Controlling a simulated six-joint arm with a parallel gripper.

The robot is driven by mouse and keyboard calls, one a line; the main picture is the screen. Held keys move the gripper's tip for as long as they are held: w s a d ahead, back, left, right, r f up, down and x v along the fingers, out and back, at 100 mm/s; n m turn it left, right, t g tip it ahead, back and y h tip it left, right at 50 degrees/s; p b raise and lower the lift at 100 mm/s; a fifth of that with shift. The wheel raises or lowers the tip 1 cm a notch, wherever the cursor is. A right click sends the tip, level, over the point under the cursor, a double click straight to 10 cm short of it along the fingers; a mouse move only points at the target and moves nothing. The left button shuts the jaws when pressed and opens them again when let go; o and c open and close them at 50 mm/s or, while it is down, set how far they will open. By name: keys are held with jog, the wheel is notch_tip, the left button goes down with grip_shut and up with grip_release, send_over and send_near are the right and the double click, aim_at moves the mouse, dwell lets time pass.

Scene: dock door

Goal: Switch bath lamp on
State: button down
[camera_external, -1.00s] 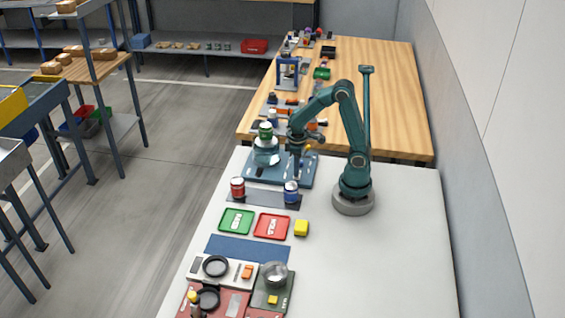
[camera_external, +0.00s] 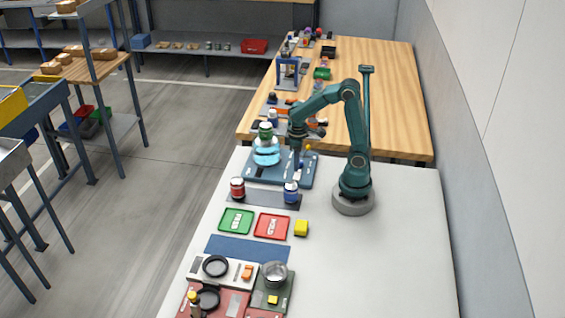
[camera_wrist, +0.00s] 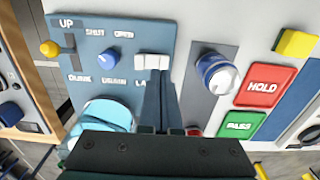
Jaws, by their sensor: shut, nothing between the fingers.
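The bath (camera_external: 266,157) sits on a blue control panel (camera_wrist: 95,35) and glows bright cyan; part of it shows cyan in the wrist view (camera_wrist: 105,111). A white rocker switch (camera_wrist: 153,62) is on the panel above a partly hidden label starting "LA". My gripper (camera_wrist: 160,84) is shut and empty, its fingertips at the switch's lower edge; I cannot tell whether they touch it. In the external view my gripper (camera_external: 298,166) points down over the panel's right part. A green jar (camera_external: 265,130) is above the bath.
The panel also has a blue shut/open knob (camera_wrist: 108,60) and a yellow-tipped lever (camera_wrist: 48,48) at "UP". A blue jar (camera_external: 291,192) and a red jar (camera_external: 238,187) stand nearby. Green (camera_external: 236,222) and red (camera_external: 271,226) trays and a yellow block (camera_external: 301,228) lie nearer the camera.

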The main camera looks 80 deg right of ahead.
aim_at(296, 177)
jog(key=shift+r, duration=1.9)
jog(key=s+a+r+t, duration=0.1)
jog(key=s+r+t, duration=0.4)
jog(key=shift+a+t, duration=0.15)
jog(key=shift+t, duration=0.15)
